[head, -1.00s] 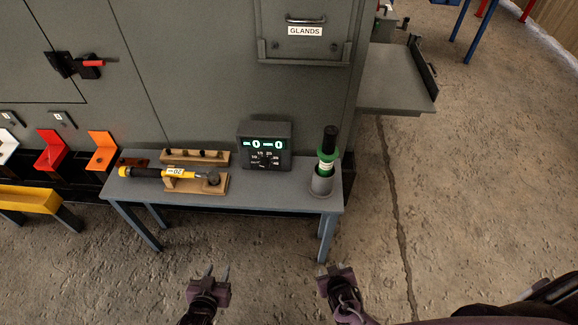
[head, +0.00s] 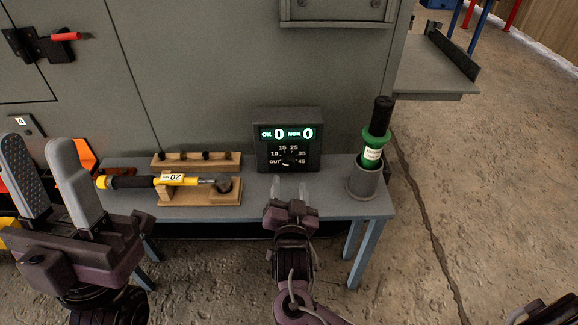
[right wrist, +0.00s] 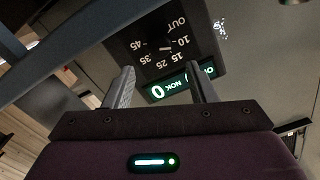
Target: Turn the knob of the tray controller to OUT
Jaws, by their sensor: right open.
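The tray controller (head: 263,145) is a dark box at the back of the blue-grey bench, with a lit display reading OK 0 and NOK 0. Its small dark knob (head: 289,158) sits below the display, ringed by marks from OUT at lower left to 45 at lower right. The knob (right wrist: 165,48) also shows upside down in the right wrist view; I cannot tell surely which mark it points at. My right gripper (head: 291,188) is open and empty, in front of the controller and apart from it. My left gripper (head: 38,148) is open and empty at far left.
A yellow and black tool (head: 140,181) lies on a wooden cradle (head: 205,197), before a wooden rack (head: 170,161). A green and black bottle-like tool (head: 376,140) stands in a grey cup (head: 362,182) to the right. A grey cabinet (head: 190,80) rises behind the bench.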

